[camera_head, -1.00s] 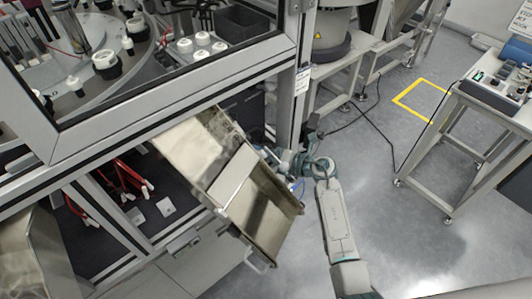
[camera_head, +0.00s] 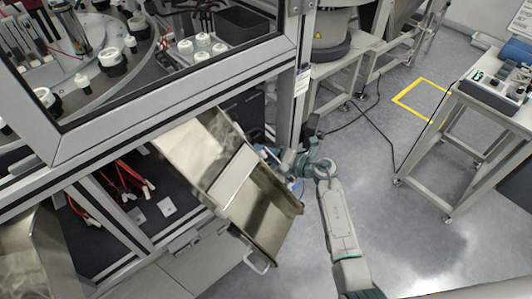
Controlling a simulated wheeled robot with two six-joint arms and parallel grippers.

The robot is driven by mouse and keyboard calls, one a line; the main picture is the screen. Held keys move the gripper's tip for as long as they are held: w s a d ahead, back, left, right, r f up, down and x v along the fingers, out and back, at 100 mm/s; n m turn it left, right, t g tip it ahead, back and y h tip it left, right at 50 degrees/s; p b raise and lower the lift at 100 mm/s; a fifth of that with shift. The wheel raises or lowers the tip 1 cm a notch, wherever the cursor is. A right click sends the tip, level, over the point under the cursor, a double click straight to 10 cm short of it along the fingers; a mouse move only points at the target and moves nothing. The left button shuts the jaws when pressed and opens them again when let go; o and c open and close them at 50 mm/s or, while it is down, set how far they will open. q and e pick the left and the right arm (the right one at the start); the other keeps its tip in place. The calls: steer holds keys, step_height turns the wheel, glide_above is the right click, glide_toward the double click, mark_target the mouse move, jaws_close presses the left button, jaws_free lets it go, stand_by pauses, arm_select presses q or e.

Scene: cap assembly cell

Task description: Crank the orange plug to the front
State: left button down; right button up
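I cannot make out an orange plug in the head view. My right arm comes up from the bottom of the picture, and its wrist reaches left to the cell's lower opening, beside the tilted metal chute. My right gripper (camera_head: 272,153) is at the chute's upper right edge, in the shadow by the cell's corner post. Its fingertips are too small and partly hidden, so I cannot tell whether they are open, shut or holding something. My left gripper is not in view.
The metal chute (camera_head: 203,158) with its tray end juts from the cell, close to my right wrist. The cell's corner post (camera_head: 293,90) stands just above it. A wheeled metal table (camera_head: 478,104) stands at right.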

steer(key=m, duration=0.2)
steer(key=m+y, duration=0.1)
steer(key=m, duration=0.1)
steer(key=shift+t+y+p, duration=0.3)
steer(key=shift+t+p, duration=0.05)
steer(key=shift+t, duration=0.05)
stand_by(0.4)
steer(key=o, duration=1)
steer(key=shift+s+d, duration=0.1)
steer(key=shift+b+v, duration=1.3)
steer(key=shift+v, duration=3.95)
steer(key=shift+f, duration=0.1)
